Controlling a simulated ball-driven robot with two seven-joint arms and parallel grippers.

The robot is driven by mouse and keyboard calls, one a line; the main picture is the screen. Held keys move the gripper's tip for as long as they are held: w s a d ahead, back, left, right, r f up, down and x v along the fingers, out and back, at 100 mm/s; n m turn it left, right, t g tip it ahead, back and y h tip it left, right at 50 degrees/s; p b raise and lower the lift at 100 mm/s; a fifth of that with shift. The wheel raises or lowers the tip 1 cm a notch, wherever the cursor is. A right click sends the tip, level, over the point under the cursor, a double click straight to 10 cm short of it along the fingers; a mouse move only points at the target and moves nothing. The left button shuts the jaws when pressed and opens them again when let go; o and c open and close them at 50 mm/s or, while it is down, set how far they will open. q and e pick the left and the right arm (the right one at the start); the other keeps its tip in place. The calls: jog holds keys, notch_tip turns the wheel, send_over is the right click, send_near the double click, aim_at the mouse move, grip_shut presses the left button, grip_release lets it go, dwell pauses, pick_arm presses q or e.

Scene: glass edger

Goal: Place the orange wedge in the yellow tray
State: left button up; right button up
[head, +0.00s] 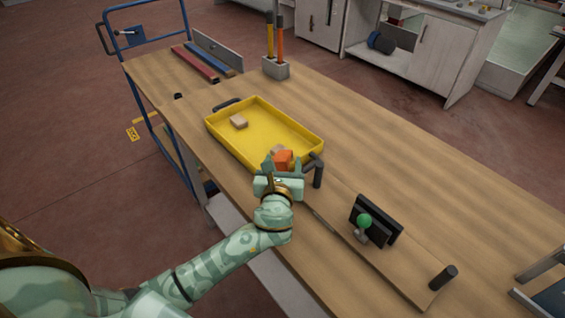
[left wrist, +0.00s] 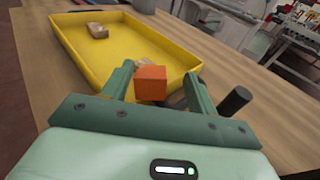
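The yellow tray (head: 301,138) lies on the wooden bench; it also fills the upper part of the left wrist view (left wrist: 70,60). The orange wedge (head: 283,160) is at the tray's near end, between the fingers of my left gripper (head: 282,163). In the left wrist view, the orange wedge (left wrist: 150,84) sits close to the left finger, with a visible gap to the right finger of my left gripper (left wrist: 158,82). I cannot tell what supports the wedge. My right gripper is out of view.
A tan block (head: 238,121) lies in the tray's far part, another (head: 277,150) just behind the wedge. A dark upright handle (head: 318,172) stands beside the tray's near corner. A black device with a green knob (head: 376,221) is further right.

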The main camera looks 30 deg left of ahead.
pick_arm(q)
jog(key=shift+r, duration=0.1)
jog(key=shift+r, duration=0.35)
jog(key=p+v, duration=0.2)
jog(key=v, duration=1)
jog(key=shift+r, duration=0.2)
